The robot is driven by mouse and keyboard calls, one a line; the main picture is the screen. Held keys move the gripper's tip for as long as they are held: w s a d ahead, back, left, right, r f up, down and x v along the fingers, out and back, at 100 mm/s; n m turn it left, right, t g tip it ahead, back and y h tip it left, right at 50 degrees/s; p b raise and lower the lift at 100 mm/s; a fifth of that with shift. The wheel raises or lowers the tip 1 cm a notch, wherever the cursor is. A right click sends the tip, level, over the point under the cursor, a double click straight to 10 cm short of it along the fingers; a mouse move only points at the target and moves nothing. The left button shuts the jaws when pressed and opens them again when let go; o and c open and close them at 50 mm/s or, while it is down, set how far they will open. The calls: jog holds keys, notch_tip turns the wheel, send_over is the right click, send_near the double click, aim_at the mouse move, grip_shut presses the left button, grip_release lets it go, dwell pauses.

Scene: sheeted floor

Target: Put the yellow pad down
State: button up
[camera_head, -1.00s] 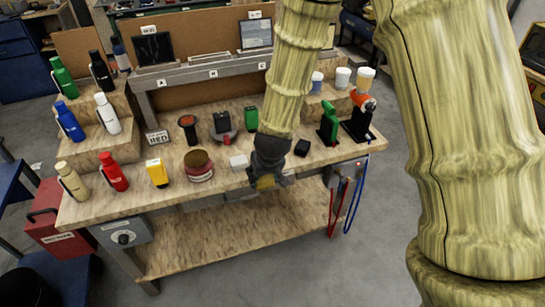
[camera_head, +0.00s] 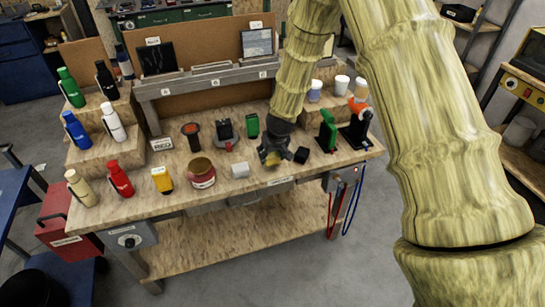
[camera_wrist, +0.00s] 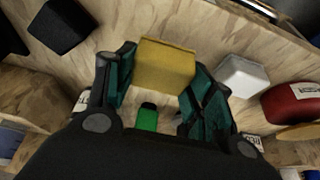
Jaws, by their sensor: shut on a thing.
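The yellow pad (camera_wrist: 165,65) is a small blocky piece held between the two dark fingers of my gripper (camera_wrist: 160,85) in the wrist view. In the head view my gripper (camera_head: 273,154) is over the front part of the wooden workbench (camera_head: 215,205), between a white block and a black block. Only a little of the yellow pad (camera_head: 271,163) shows there, under the fingers. I cannot tell whether the pad touches the bench top.
The white block (camera_head: 240,170) is close on the left and the black block (camera_head: 301,155) close on the right. A red jar (camera_head: 202,173) and a yellow item (camera_head: 162,180) stand further left. A green device (camera_head: 252,125) stands behind my gripper.

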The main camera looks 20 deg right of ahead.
aim_at(272, 158)
jog(key=shift+w+d+f, duration=0.15)
jog(key=shift+w+d, duration=0.05)
jog(key=shift+w, duration=0.2)
notch_tip(272, 158, down, 2)
jog(key=shift+f+p, duration=0.2)
jog(key=shift+p, duration=0.8)
jog(key=shift+f, duration=0.25)
jog(key=o, duration=0.9)
